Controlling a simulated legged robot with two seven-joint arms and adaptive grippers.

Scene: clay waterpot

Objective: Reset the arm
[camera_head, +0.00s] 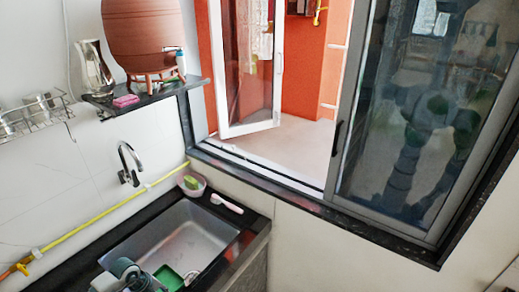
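The brown clay waterpot (143,38) stands on a small reddish-brown stand on the dark wall shelf at the upper left. Its top is cut off by the picture edge. A short grey-green part of my arm shows at the bottom edge, in front of the sink. No gripper fingers can be made out there. My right arm and gripper do not show directly.
A faucet (129,165) and yellow hose (105,215) are on the wall. A steel jug (93,68) and pink sponge (126,100) sit on the shelf (150,93). A sliding window (425,120) reflects a robot shape.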

